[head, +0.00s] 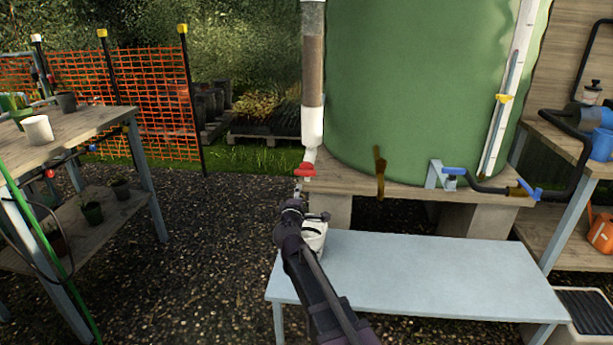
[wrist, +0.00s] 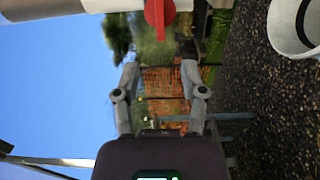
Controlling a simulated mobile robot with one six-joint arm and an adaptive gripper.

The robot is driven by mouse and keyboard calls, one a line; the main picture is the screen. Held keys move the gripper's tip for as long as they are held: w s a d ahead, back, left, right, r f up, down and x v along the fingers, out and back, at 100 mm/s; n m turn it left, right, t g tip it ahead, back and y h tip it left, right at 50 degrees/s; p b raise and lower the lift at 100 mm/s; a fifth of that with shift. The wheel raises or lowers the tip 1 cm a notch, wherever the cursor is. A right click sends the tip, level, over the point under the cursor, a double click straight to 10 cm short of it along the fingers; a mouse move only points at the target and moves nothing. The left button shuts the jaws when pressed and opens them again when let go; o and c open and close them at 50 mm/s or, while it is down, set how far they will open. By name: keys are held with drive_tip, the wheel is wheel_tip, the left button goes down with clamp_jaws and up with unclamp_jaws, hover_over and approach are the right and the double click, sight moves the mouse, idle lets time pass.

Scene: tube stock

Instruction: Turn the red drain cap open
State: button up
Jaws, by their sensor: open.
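The red drain cap (head: 306,170) sits at the foot of the white and clear vertical pipe (head: 312,75), beside the green tank. In the wrist view the red cap (wrist: 158,14) shows at the top edge, on the white pipe (wrist: 45,7), and is partly cut off by the frame. My gripper (head: 299,189) is just below the cap in the head view. In the wrist view my gripper (wrist: 160,72) has its two fingers spread with nothing between them, and the cap appears beyond the fingertips. Whether a finger touches the cap I cannot tell.
A white bucket (head: 314,236) stands on the pale blue bench (head: 430,275), partly behind my arm; its rim shows in the wrist view (wrist: 283,40). The green tank (head: 410,90) and its wooden stand (head: 345,181) are right of the cap. A potting table (head: 85,121) stands left.

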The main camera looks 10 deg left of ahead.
sight(305, 174)
drive_tip(key=shift+w, duration=0.15)
drive_tip(key=w, duration=1.3)
drive_tip(key=shift+w+d, duration=0.25)
drive_tip(key=shift+d, duration=0.05)
